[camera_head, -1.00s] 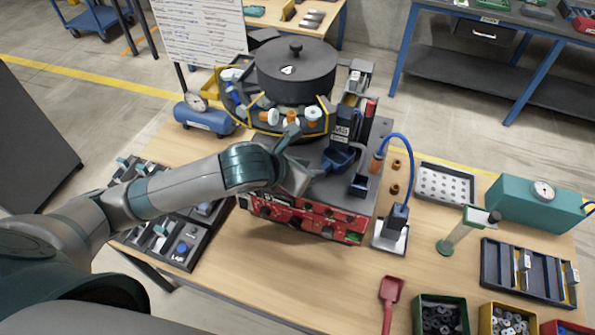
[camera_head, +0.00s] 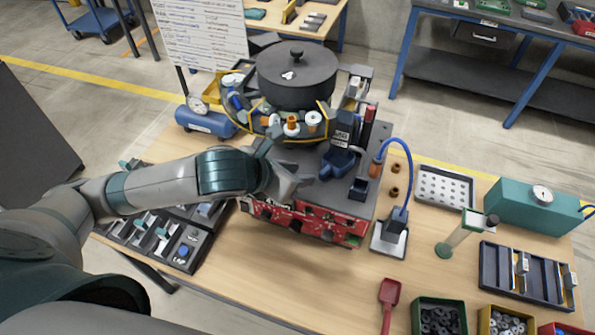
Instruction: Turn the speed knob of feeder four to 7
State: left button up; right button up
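Feeder four is the dark bowl feeder with a lid (camera_head: 297,72) marked 4, standing on a grey base plate (camera_head: 345,195). Its red control box (camera_head: 300,217) is under the front of the plate. The front face carries dark knobs and small labels, too small to read, so I cannot tell which is the speed knob or its setting. The left end of that face is partly hidden by my arm. My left gripper (camera_head: 288,164) is over the front of the base plate, above the red box, fingers spread, with nothing seen between them. My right gripper is out of view.
A blue funnel-like part (camera_head: 338,161) stands just right of my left gripper. A grey unit with a blue cable (camera_head: 394,232) is right of the feeder. A dark tray (camera_head: 165,235) lies at the left. The table in front of the red box is clear.

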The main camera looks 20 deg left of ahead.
aim_at(265, 214)
jog(key=u, duration=0.9)
